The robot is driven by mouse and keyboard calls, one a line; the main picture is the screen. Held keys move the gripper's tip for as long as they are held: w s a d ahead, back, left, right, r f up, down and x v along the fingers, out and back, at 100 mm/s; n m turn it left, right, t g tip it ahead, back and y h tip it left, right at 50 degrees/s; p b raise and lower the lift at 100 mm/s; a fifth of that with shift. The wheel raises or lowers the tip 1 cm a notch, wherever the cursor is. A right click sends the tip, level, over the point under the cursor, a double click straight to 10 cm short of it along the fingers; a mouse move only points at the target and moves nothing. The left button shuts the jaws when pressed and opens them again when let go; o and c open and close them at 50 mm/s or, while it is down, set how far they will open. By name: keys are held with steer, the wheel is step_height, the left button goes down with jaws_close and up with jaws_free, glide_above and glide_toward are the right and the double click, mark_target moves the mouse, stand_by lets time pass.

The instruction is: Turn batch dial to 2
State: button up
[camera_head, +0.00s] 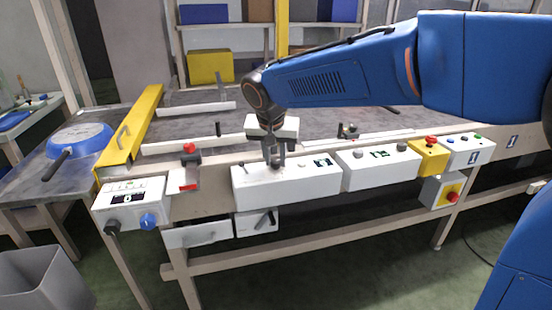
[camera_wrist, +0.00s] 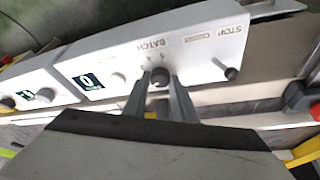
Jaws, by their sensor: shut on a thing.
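The batch dial (camera_wrist: 160,76) is a small dark round knob on a white control box, by the printed word BATCH in the wrist view. My gripper (camera_wrist: 161,80) is shut on it, one finger on each side. A display (camera_wrist: 88,82) on the same box shows what looks like 0.
A black-tipped lever (camera_wrist: 231,73) under STOP and a pale knob (camera_wrist: 118,78) flank the dial. Another white box (camera_head: 378,168) and a yellow box with a red button (camera_head: 430,157) stand to the right. A red knob (camera_head: 189,148) is at left.

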steer(key=shift+a+m+h, duration=0.1)
steer(key=shift+m+h, duration=0.3)
steer(key=shift+m, duration=0.6)
steer(key=o, duration=1)
steer(key=shift+o, duration=0.2)
steer(key=v, duration=1.7)
steer(key=shift+w+r, duration=0.15)
steer(key=shift+r, duration=0.1)
steer(key=shift+a, duration=0.1)
